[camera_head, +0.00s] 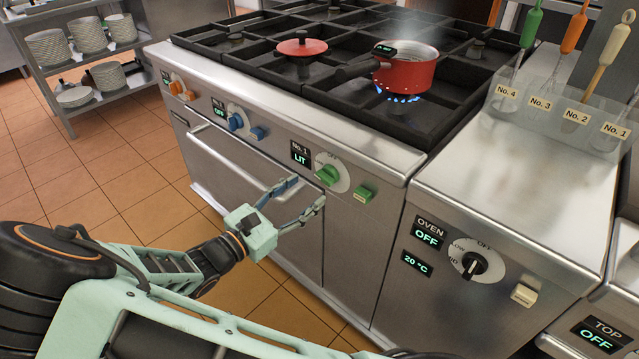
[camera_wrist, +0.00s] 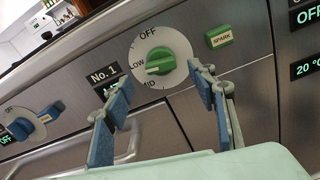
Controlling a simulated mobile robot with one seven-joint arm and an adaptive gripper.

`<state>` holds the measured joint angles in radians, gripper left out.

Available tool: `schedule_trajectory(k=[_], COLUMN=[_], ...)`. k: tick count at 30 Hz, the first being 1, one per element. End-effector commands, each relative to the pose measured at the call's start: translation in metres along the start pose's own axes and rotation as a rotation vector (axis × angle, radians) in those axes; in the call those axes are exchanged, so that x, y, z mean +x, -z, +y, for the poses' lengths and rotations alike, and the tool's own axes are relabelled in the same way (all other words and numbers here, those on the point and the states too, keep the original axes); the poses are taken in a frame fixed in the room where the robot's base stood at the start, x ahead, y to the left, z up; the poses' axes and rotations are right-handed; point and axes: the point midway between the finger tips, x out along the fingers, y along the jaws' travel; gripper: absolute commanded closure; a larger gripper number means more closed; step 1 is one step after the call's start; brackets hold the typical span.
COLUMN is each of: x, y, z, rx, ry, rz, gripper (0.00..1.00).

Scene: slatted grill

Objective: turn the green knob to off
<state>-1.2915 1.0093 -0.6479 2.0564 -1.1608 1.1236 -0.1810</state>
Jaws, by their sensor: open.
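The green knob (camera_head: 329,175) sits on a white dial on the stove's front panel, beside a display (camera_head: 300,154) reading "No. 1 LIT". In the wrist view the green knob (camera_wrist: 158,62) has its pointer to the left, between LOW and MID, with OFF at the top of the dial. My gripper (camera_head: 304,193) is open in front of the panel, just below and left of the knob. In the wrist view its two blue-padded fingers (camera_wrist: 163,92) stand apart below the knob and do not touch it.
A green spark button (camera_head: 363,194) is right of the knob. A red pot (camera_head: 405,72) steams over a blue flame; a red lid (camera_head: 302,46) lies on another grate. The oven handle (camera_head: 235,160) runs below the panel.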

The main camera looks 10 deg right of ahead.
Motion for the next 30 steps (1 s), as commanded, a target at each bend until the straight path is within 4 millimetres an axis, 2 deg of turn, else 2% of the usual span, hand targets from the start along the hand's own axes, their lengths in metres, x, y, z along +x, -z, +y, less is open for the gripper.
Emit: schedule_trajectory(k=[3,9,14,21,30], x=[0.024,0.049,0.056,0.057,0.056], y=[0.001,0.001,0.000,0.000,0.000], z=[-0.001,-0.001,-0.001,-0.001,-0.001], rx=[-0.001,0.002,0.001,0.001,0.001], ry=[0.003,0.002,0.001,0.001,0.001], rz=[-0.002,0.000,0.000,0.000,0.000], gripper=[0.48,0.48,0.48,0.48,0.81])
